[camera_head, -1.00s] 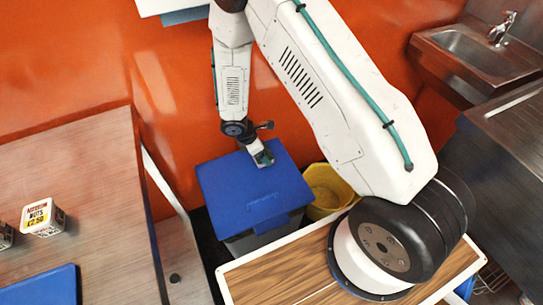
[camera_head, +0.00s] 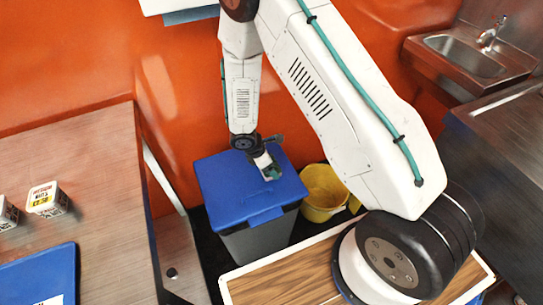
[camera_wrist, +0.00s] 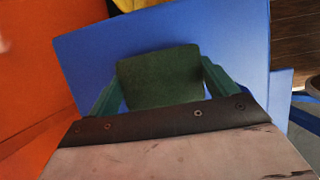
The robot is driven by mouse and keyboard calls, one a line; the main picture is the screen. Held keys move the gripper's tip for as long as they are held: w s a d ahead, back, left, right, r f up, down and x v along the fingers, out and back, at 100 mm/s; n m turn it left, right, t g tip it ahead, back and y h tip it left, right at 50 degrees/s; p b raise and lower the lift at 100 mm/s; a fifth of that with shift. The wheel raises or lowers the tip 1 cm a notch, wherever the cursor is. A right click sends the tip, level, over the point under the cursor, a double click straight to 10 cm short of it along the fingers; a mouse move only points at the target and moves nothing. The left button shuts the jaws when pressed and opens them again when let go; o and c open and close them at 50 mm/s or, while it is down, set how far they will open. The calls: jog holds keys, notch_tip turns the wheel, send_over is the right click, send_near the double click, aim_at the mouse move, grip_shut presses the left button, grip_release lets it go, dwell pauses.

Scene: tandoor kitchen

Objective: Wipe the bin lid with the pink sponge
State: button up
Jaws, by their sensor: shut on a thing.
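The bin lid (camera_head: 232,196) is a flat blue square on a grey bin (camera_head: 258,240), in the middle of the camera_head view. It fills much of the camera_wrist view (camera_wrist: 235,35). My gripper (camera_head: 271,173) is over the right part of the lid, pointing down. In the wrist view its two green fingers are shut on a dark green, block-shaped sponge (camera_wrist: 160,75). No pink shows on the sponge. The sponge is over the lid, but I cannot tell whether it touches it.
A yellow bucket (camera_head: 322,192) stands right of the bin. A steel table (camera_head: 95,170) with small labelled tins (camera_head: 47,200) and a blue board (camera_head: 40,275) is at left. A sink (camera_head: 463,53) is at the far right. The orange wall (camera_head: 70,60) is behind the bin.

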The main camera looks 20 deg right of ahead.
jog(key=shift+s+f, duration=0.1)
jog(key=shift+s, duration=0.4)
jog(key=shift+s+r, duration=0.2)
jog(key=shift+r, duration=0.1)
jog(key=shift+w+d+r, duration=0.15)
jog(key=shift+d+r, duration=0.1)
jog(key=shift+r, duration=0.55)
jog(key=shift+a+r, duration=0.25)
jog(key=shift+r, duration=2.75)
